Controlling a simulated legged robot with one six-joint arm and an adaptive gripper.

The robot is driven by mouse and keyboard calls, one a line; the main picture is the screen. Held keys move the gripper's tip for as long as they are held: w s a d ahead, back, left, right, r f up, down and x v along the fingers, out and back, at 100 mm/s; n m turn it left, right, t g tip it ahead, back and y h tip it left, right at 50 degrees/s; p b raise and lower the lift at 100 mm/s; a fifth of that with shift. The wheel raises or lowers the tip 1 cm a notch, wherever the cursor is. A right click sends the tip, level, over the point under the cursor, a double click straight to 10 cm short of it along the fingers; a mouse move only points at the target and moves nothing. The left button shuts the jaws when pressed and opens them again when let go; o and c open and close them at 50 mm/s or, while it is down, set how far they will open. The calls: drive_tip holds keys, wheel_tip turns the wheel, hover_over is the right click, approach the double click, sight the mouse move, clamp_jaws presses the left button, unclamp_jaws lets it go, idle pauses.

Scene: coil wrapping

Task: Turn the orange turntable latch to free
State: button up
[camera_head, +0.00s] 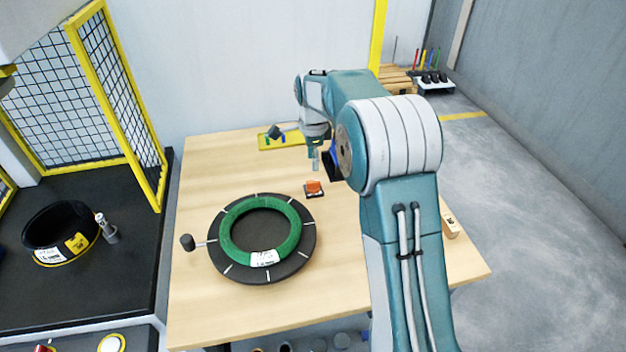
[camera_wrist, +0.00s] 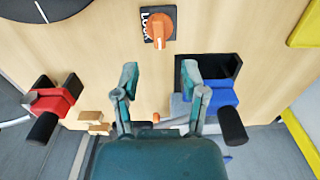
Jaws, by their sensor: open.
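The orange latch (camera_head: 313,187) sits on a small dark plate on the table, just right of the turntable. It also shows in the wrist view (camera_wrist: 159,27), where part of a "LOCK" label is readable beside the knob. The black turntable (camera_head: 230,273) carries a green coil (camera_head: 293,236) and has a crank knob on its left side. My gripper (camera_head: 315,165) is above the table behind the latch. In the wrist view my gripper (camera_wrist: 159,72) is open and empty, and the latch is beyond the fingertips, apart from them.
In the wrist view a red tool with a black handle (camera_wrist: 55,100) lies left, and a blue tool (camera_wrist: 215,97) is at a black holder right. A yellow tray (camera_head: 292,139) lies at the table's back. A yellow-framed mesh guard (camera_head: 110,90) stands left.

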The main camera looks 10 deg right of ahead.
sight(313, 181)
wheel_tip(313, 181, down, 8)
drive_tip(key=shift+r, duration=0.15)
clamp_jaws()
